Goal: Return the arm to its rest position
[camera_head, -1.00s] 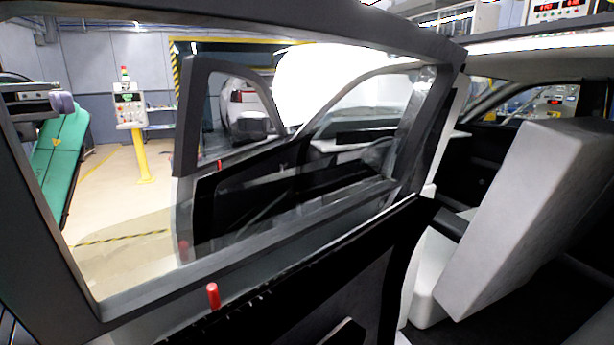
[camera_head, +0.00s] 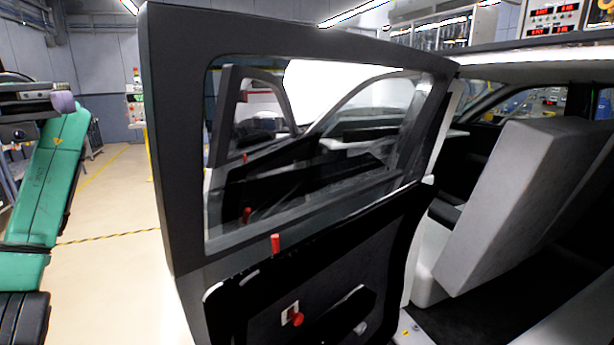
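A red knob (camera_head: 297,319) on a small light plate shows on the inner door panel (camera_head: 250,308). The car's pale seat (camera_head: 505,215) is at the right, beyond the door's right edge.
A second dark window frame shows through the door glass. Panels with red displays (camera_head: 552,15) are at the upper right.

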